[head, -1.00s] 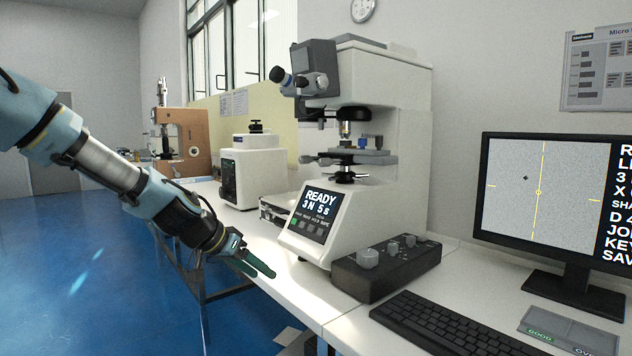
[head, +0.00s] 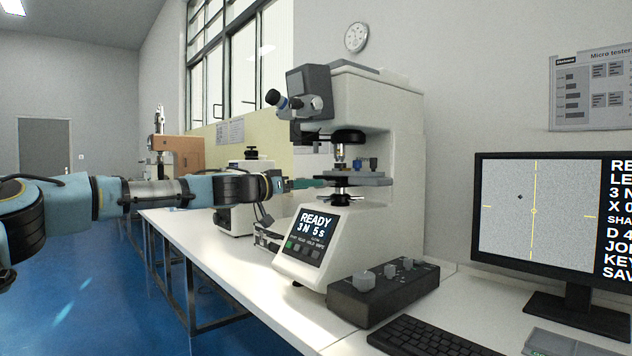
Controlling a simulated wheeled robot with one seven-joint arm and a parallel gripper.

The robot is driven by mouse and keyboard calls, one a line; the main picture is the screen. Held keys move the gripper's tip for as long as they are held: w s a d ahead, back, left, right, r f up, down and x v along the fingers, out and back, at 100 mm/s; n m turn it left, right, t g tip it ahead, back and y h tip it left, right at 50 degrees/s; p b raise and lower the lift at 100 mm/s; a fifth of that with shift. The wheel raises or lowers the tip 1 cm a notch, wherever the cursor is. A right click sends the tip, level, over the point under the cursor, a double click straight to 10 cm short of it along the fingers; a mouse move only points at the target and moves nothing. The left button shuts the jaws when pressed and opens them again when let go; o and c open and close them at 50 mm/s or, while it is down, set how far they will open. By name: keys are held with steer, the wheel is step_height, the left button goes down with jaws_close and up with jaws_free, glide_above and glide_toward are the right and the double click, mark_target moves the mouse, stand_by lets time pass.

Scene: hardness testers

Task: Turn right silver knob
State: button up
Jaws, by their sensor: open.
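The white hardness tester (head: 385,130) stands on the bench with a grey specimen stage (head: 362,180) under its turret. The silver stage knobs are mostly hidden behind the gripper; I cannot tell whether the fingers touch one. The black control box (head: 385,293) in front carries a large silver knob (head: 364,281) and smaller silver knobs (head: 391,270) to its right.
The tester's lit panel (head: 312,235) reads READY, below the gripper. A monitor (head: 540,215) and keyboard (head: 425,338) are at the right. A second tester (head: 240,218) stands behind my arm. Bare white bench (head: 270,300) lies left of the control box.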

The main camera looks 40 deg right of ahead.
steer(key=shift+s+d+p, duration=0.15)
steer(key=shift+d+p, duration=0.2)
steer(key=shift+d, duration=1.4)
jaws_close()
